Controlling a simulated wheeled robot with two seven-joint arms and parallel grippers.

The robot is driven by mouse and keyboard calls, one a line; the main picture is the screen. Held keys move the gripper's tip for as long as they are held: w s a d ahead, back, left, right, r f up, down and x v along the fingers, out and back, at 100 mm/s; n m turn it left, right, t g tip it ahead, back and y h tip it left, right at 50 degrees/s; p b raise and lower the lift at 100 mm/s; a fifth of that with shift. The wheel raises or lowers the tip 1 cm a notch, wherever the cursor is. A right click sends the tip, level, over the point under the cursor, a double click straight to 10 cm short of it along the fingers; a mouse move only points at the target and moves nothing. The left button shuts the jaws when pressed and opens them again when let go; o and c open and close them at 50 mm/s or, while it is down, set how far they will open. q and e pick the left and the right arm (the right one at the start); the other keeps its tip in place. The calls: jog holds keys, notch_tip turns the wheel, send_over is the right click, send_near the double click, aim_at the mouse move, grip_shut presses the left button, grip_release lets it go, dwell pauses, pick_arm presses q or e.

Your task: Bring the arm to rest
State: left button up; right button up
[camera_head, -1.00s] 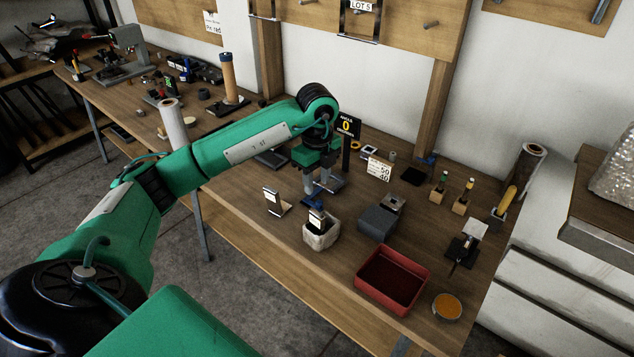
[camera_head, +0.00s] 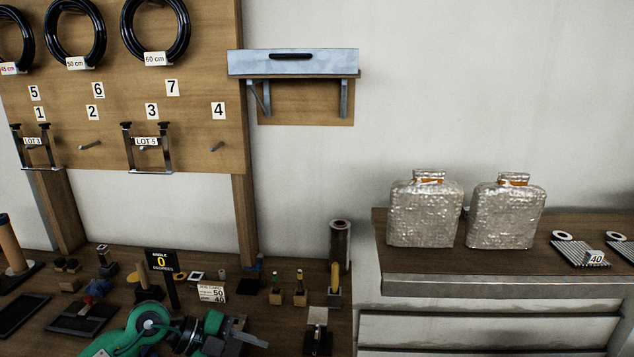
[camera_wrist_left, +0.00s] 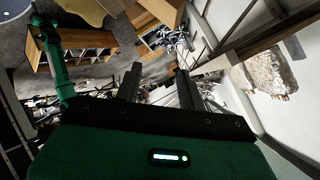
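My left arm, green and black, comes in along the bottom of the head view. Its gripper (camera_head: 246,342) is over the workbench (camera_head: 335,318), left of a small stand with a white top (camera_head: 317,318). The gripper is partly cut off by the lower edge of that view. In the left wrist view my left gripper (camera_wrist_left: 158,75) has its two grey fingers apart, with nothing held between them. My right gripper is not in view.
A dark roll (camera_head: 340,245) stands by the wall. Two wrapped jugs (camera_head: 425,215) are on the right cabinet (camera_head: 450,288).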

pick_arm(q)
jog(key=s+d+r+n+t+h, duration=0.1)
jog(key=d+r+n+t+h, duration=0.4)
jog(key=r+t+h, duration=0.35)
jog(key=s+a+f+n+t+y, duration=0.1)
jog(key=a+f+n+t+y, duration=0.2)
jog(key=a+f+n+y, duration=0.55)
jog(key=s+a+f+n+t+y, duration=0.25)
jog(key=a+n+y, duration=0.35)
jog(key=n+y, duration=0.55)
jog(key=s+f+m+g, duration=0.1)
jog(key=s+f+g, duration=0.6)
jog(key=s, duration=0.4)
jog(key=s+f+g, duration=0.5)
jog(key=s+f, duration=0.4)
jog(key=s, duration=0.2)
notch_tip(320, 180, down, 32)
jog(key=g, duration=0.1)
jog(key=s+a+f, duration=0.2)
jog(key=s+f, duration=0.7)
jog(key=s+a+f+g, duration=0.1)
jog(key=s+f, duration=0.8)
jog(key=s, duration=0.1)
jog(key=shift+s+a+f+m, duration=0.2)
jog(key=shift+s+a+m, duration=0.05)
jog(key=shift+a+m, duration=0.15)
